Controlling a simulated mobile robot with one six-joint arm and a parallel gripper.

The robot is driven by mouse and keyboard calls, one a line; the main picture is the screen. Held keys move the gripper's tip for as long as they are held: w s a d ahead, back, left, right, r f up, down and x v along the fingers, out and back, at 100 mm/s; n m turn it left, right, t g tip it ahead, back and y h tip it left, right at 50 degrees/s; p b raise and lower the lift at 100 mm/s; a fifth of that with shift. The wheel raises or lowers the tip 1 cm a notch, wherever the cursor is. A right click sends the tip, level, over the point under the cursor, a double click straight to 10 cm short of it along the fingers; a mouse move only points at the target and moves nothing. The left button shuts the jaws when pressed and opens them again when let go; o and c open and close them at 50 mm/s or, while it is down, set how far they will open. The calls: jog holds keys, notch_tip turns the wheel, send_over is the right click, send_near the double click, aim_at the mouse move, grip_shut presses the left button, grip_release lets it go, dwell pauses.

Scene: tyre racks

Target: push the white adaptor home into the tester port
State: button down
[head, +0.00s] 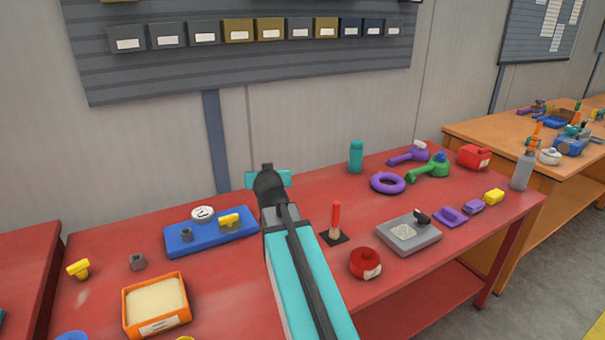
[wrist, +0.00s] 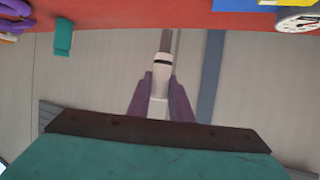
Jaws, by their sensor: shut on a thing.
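In the wrist view the white adaptor (wrist: 161,72) is clamped between the purple fingers of my gripper (wrist: 160,84). It has a dark band, and a grey-brown stem extends from its end. In the head view my arm hides the fingers and the adaptor. I cannot tell which fitting is the port. The gauge also shows at the wrist view's top right (wrist: 298,21). The adaptor appears clear of the tester.
An orange tray (head: 156,327), a yellow piece (head: 79,268) and a small grey piece (head: 138,261) are on the left. A teal bottle (head: 356,157) stands behind.

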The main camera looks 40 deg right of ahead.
jog(key=w+a+r+n+y, duration=0.1)
jog(key=a+n+y, duration=0.1)
jog(key=a, duration=1.1)
jog(key=w+a+r+n+t+y, duration=0.1)
jog(key=w+a+n+y, duration=0.1)
jog(key=a, duration=1.2)
jog(key=shift+r+n+t+y, duration=0.3)
jog(key=shift+n+y, duration=0.5)
jog(key=shift+y, duration=0.4)
